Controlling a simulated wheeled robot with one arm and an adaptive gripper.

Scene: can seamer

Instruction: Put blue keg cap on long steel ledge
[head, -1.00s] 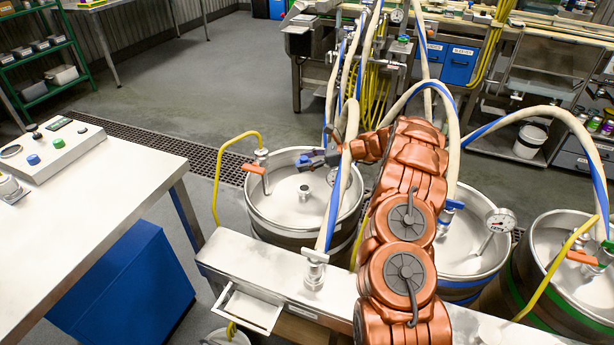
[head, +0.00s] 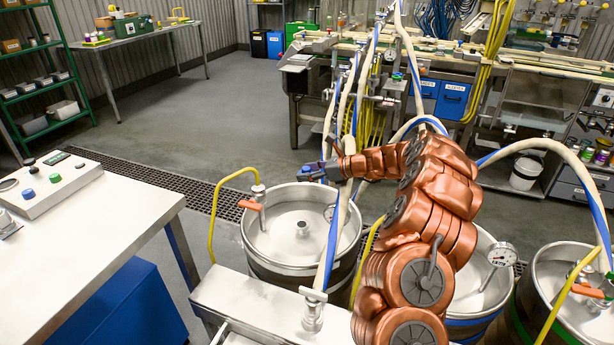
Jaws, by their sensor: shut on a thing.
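My gripper (head: 318,172) is above the left keg, near its far rim in the picture, at the end of my copper-coloured arm. It is shut on a small blue keg cap (head: 306,168), which shows as a blue spot at the fingers. The fingers and most of the cap are too small to see clearly. A long steel ledge (head: 250,306) runs along the front of the kegs at the bottom of the view. My arm hides its right part. The gripper is well apart from this ledge.
Steel kegs (head: 262,240) stand behind the ledge, with hoses (head: 335,235) rising beside my gripper. A steel table (head: 90,230) with a control box (head: 48,185) is at left. Open floor (head: 240,110) lies beyond the drain grate (head: 200,190).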

